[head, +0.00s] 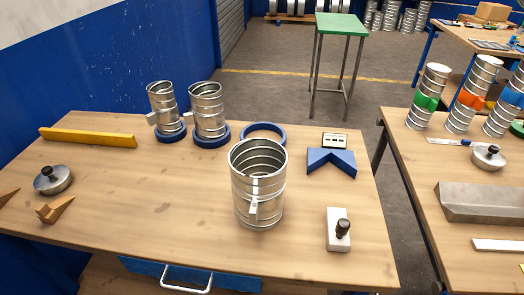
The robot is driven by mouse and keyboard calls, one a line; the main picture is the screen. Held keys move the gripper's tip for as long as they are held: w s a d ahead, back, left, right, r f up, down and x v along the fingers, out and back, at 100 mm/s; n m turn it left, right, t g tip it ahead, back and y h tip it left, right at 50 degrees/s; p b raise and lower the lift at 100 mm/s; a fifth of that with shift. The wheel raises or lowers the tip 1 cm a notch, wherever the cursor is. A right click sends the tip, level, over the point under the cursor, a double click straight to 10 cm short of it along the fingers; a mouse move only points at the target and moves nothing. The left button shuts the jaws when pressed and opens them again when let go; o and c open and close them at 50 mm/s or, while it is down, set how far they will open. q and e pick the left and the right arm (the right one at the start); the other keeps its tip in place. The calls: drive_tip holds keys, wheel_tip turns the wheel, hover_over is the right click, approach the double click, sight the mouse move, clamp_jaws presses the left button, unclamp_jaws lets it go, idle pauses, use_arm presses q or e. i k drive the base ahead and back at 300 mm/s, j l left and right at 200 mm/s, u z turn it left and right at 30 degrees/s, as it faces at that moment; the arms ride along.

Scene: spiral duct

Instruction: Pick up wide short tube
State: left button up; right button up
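Three open spiral metal tubes stand upright on the wooden workbench (140,218). The front tube (258,190) stands near the bench's middle, looks widest and nearest, and has a small tab on its front. A smaller-looking tube (207,108) stands on a blue ring base (210,140) at the back. A narrower tube (162,100) stands to its left on another blue ring base (171,136). I cannot tell for certain which is the wide short tube. Neither of my grippers is in view.
A blue ring (264,129) lies partly hidden behind the front tube. A blue V-block (331,164), a white block with a dark knob (338,238), a yellow bar (88,138) and a round metal lid (53,180) lie around. A second bench (425,230) stands right, across a gap.

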sight(258, 166)
drive_tip(key=k+l+u, duration=0.2)
drive_tip(key=l, duration=0.25)
drive_tip(key=l+u, duration=0.2)
drive_tip(key=l, duration=0.3)
drive_tip(key=k+l+u, duration=0.2)
drive_tip(key=l, duration=0.25)
drive_tip(key=i, duration=0.05)
